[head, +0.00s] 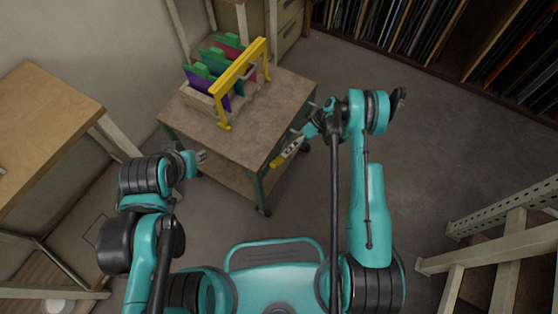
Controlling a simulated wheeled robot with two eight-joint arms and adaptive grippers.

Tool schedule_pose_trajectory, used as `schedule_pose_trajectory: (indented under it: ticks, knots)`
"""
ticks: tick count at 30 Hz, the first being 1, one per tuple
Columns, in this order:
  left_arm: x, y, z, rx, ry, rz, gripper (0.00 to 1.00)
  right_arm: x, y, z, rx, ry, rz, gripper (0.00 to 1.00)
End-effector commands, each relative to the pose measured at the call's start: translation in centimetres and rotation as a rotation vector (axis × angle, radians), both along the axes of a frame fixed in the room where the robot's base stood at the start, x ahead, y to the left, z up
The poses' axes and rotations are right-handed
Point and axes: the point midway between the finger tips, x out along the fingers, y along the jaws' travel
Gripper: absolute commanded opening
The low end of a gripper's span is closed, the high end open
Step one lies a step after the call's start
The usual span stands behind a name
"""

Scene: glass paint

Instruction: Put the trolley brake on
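The trolley (270,117) is a small wheeled table with a brown top, a lower shelf and dark green legs. A short yellow lever-like part (281,161) shows at its right side; it may be the brake, but it is too small to be sure. My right gripper (298,138) is beside the trolley's right edge, close to the upper end of the yellow part. I cannot tell whether they touch, or whether the fingers are open. My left gripper (202,157) is at the trolley's front left side, its fingers too small to read.
A wooden rack with a yellow handle bar (240,80) stands on the trolley, holding several coloured sheets. A wooden table (42,125) is at left, shelves of sheets (395,25) at the back right, and a pale frame (500,240) at right. Floor right of the trolley is clear.

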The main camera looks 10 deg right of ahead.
Motion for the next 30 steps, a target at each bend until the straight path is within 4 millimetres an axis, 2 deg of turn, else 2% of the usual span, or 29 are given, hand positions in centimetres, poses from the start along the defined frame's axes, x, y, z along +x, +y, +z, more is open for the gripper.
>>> schedule_pose_trajectory:
  ticks: [13, 23, 26, 30]
  knots:
    - [0.0, 0.0, -2.6, 0.000, 0.000, 0.000, 0.34, -1.6, 4.3, -4.8, -0.001, -0.001, 0.001, 1.00]
    - [0.0, 0.0, -2.7, 0.000, 0.000, 0.000, 0.34, -1.8, 4.9, -5.1, -0.001, 0.000, -0.003, 1.00]
    - [0.0, 0.0, -2.7, 0.000, 0.000, 0.000, 0.34, -1.8, 4.9, -5.1, -0.002, 0.000, -0.002, 0.76]
    - [0.0, 0.0, -2.7, 0.000, 0.000, 0.000, 0.34, -1.8, 4.9, -5.1, -0.002, 0.000, -0.002, 0.39]
